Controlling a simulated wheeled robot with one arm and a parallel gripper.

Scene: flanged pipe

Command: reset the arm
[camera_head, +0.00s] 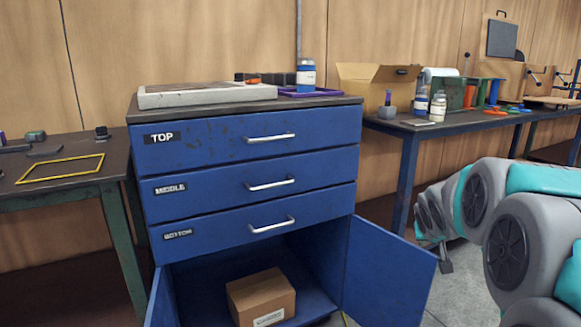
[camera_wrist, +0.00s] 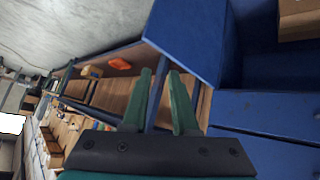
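My arm (camera_head: 510,230), grey and teal, reaches in at the right of the head view, beside the open door of the blue cabinet (camera_head: 251,180). My gripper (camera_wrist: 159,72) shows in the wrist view with two green fingers apart and nothing between them. In that view it points past the blue cabinet, which also shows there (camera_wrist: 262,150), with the workbench area beyond the fingertips. I cannot make out the fingers in the head view.
The cabinet's right door (camera_head: 388,275) stands open near my arm. A cardboard box (camera_head: 262,298) sits in the lower compartment. The drawers look shut. A right bench (camera_head: 440,124) holds bottles (camera_head: 438,106) and an open carton (camera_head: 372,88). A left table (camera_head: 62,165) holds a yellow frame (camera_head: 60,169).

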